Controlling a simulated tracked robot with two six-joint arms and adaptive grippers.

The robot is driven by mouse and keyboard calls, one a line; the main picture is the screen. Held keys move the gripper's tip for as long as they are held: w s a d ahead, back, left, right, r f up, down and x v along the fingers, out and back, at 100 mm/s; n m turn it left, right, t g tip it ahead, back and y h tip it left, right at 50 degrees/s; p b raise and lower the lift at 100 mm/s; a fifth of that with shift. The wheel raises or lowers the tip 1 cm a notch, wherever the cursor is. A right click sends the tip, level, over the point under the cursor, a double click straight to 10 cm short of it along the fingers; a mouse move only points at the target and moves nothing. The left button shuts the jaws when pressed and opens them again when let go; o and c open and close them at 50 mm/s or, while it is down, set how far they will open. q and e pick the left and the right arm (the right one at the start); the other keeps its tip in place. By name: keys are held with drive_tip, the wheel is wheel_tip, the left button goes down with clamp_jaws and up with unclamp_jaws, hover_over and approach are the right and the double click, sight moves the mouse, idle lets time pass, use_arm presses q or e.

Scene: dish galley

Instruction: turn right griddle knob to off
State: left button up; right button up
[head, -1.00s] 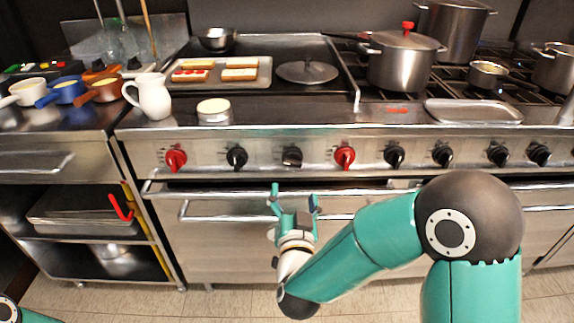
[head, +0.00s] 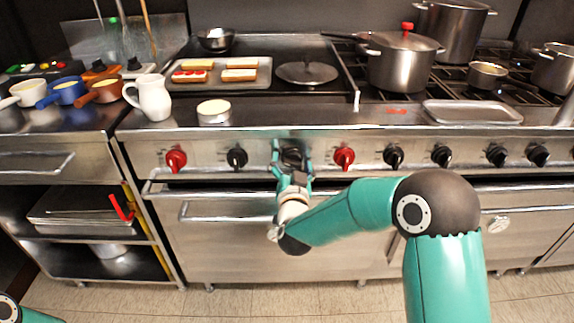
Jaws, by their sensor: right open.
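The stove's front panel carries a row of knobs. A dark knob (head: 291,154), third from the left and below the griddle (head: 310,50), sits between the fingers of my right gripper (head: 292,158). The gripper is open, with one teal finger on each side of the knob. I cannot tell whether the fingers touch it, and they partly hide it, so its pointer angle is unclear. My left gripper is not in view.
A red knob (head: 344,157) is close on the right and a black knob (head: 237,158) on the left. The oven handle (head: 225,217) runs below. A tray with bread (head: 262,86), a round lid (head: 307,73) and a pot (head: 403,68) stand above.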

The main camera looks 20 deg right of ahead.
drive_tip(key=c, duration=1.1)
drive_tip(key=shift+a, duration=0.4)
drive_tip(key=shift+c, duration=0.4)
drive_tip(key=shift+d, duration=0.25)
drive_tip(key=shift+m+b, duration=0.6)
drive_tip(key=shift+b, duration=0.5)
drive_tip(key=m+b, duration=0.9)
drive_tip(key=b, duration=0.3)
drive_tip(key=shift+d+r, duration=0.1)
drive_tip(key=m+b, duration=0.3)
drive_tip(key=shift+r, duration=0.15)
drive_tip(key=shift+d+r+m+b, duration=0.1)
drive_tip(key=shift+m+b, duration=0.35)
drive_tip(key=shift+m, duration=0.05)
